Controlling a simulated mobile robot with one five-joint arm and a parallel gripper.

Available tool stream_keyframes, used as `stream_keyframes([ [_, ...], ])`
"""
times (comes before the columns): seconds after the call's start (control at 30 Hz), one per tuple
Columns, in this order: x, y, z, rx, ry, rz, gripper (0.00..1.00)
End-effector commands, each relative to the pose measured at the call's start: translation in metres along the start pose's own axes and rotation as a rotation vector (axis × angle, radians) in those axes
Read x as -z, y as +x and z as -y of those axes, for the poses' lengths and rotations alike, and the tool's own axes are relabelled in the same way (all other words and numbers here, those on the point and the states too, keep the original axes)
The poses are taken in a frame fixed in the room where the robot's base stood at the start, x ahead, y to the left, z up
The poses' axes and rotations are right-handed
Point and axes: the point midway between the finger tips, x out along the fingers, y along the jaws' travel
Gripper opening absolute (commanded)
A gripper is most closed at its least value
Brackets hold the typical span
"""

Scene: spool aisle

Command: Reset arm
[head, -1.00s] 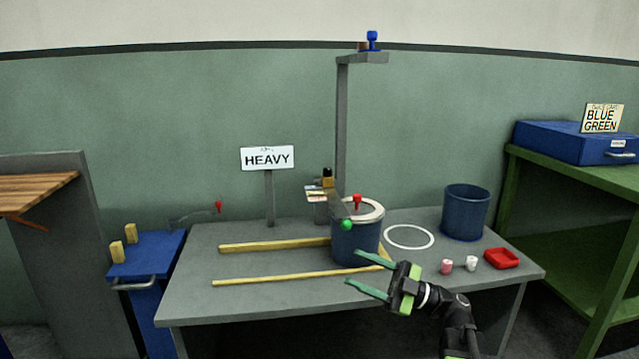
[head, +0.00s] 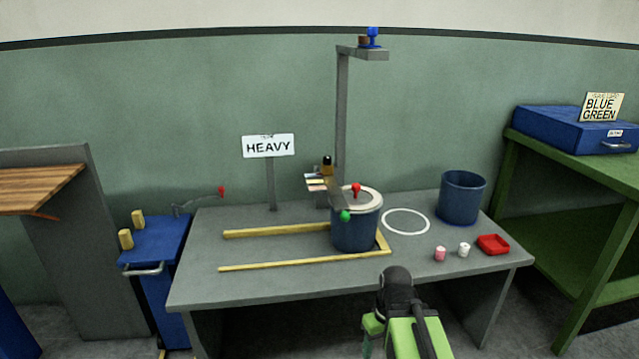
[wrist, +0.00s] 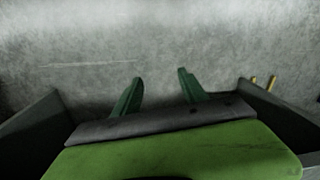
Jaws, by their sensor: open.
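My gripper (wrist: 160,92) shows in the wrist view with its two green fingers apart and nothing between them. Behind the fingers is a plain grey surface. In the head view my arm is folded low at the front of the grey table (head: 290,285), and its fingers are mostly out of sight there. A blue pot (head: 354,232) with a pale ring lid and a red knob (head: 356,189) stands on the table, apart from my arm.
Wooden rails (head: 290,262) flank the pot. A grey post (head: 342,120) rises behind. A green bench (head: 560,150) stands at right.

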Motion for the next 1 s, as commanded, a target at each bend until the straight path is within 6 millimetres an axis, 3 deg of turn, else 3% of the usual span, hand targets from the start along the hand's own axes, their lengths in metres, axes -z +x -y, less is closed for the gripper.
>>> stream_keyframes([
  [0.1, -0.005, -0.001, -0.019, -0.08, 0.232, 0.011, 0.5],
  [0.17, -0.004, -0.001, -0.017, -0.079, 0.349, 0.004, 0.5],
  [0.23, -0.003, -0.032, -0.013, -0.078, 0.364, 0.003, 0.5],
  [0.47, -0.002, -0.103, -0.008, -0.076, 0.36, 0.004, 0.5],
  [0.57, -0.001, -0.143, -0.005, -0.075, 0.359, 0.004, 0.5],
  [0.9, 0.002, -0.308, 0.008, -0.075, 0.357, 0.004, 0.5],
  [1.0, 0.003, -0.347, 0.011, -0.074, 0.356, 0.004, 0.5],
])
